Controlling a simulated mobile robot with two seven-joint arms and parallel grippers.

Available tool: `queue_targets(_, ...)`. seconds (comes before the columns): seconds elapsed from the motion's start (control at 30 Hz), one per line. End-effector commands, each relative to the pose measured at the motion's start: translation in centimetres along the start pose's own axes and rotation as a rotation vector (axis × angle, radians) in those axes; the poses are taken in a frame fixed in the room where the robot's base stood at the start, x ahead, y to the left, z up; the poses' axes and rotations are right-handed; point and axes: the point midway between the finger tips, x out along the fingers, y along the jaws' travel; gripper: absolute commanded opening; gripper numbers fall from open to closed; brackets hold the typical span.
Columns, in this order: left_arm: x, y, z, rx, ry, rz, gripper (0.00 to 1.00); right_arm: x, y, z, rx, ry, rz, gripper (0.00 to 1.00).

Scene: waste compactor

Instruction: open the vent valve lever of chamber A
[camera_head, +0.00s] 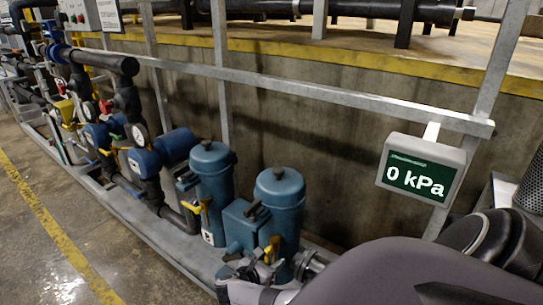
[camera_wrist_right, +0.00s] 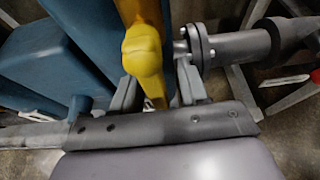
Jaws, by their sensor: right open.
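A yellow lever (camera_head: 272,249) stands at the front of the nearer blue vessel (camera_head: 281,205) in the head view. It also shows large in the right wrist view (camera_wrist_right: 143,52). I cannot read a chamber label on it. My right gripper (camera_head: 264,273) is at this lever, low in the head view. In the wrist view the gripper (camera_wrist_right: 158,92) is open, with one finger on each side of the lever. Whether a finger touches it I cannot tell. A second yellow lever (camera_head: 205,212) is on the farther blue vessel (camera_head: 212,180). My left gripper is not in view.
A display (camera_head: 418,179) reading 0 kPa hangs on the grey rail (camera_head: 300,90) at the right. A flanged pipe (camera_wrist_right: 235,48) runs close beside the lever. Several pipes and valves line the left. The floor (camera_head: 60,235) at the left is clear.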

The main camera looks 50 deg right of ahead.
Motion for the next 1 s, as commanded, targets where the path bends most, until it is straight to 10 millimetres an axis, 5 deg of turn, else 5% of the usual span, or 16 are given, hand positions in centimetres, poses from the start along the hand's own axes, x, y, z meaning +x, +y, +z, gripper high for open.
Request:
queue_targets(0.5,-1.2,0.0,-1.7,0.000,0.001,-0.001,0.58,-6.6,0.0,0.1,-0.001,0.000,0.000,0.44)
queue_targets(1.0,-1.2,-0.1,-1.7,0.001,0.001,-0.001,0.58,-7.1,0.0,0.0,-0.001,-0.001,-0.001,0.44)
